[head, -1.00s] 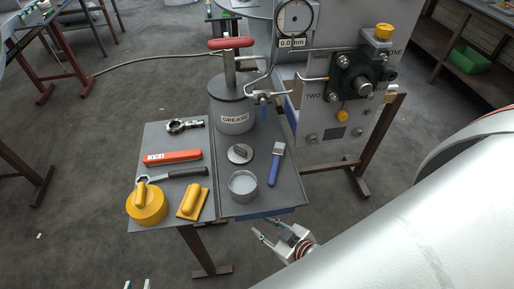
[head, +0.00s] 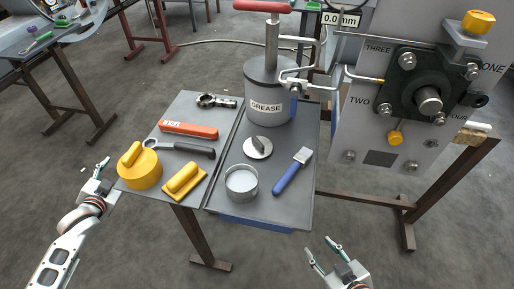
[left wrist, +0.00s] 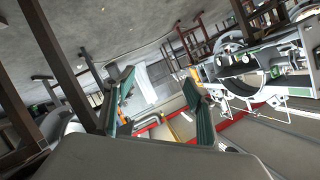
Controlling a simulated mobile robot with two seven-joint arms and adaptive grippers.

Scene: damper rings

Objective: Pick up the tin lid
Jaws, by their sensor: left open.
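The tin lid (head: 258,148) is a flat, round, grey disc with a dark raised grip. It lies on the dark tray of the bench, behind the open round tin (head: 242,184), apart from it. My left gripper (head: 97,178) is open and empty, off the bench's left side, well away from the lid. Its spread fingers (left wrist: 160,98) also show in the left wrist view, where I cannot make out the lid. My right gripper (head: 320,246) is open and empty in front of the bench, near the bottom edge of the head view.
A blue-handled brush or scraper (head: 292,172) lies right of the lid. The grease can (head: 268,92) with its pump stands behind it. A red tool (head: 188,130), a dark-handled wrench (head: 185,149) and yellow pieces (head: 140,168) lie left. A machine panel (head: 375,140) rises at right.

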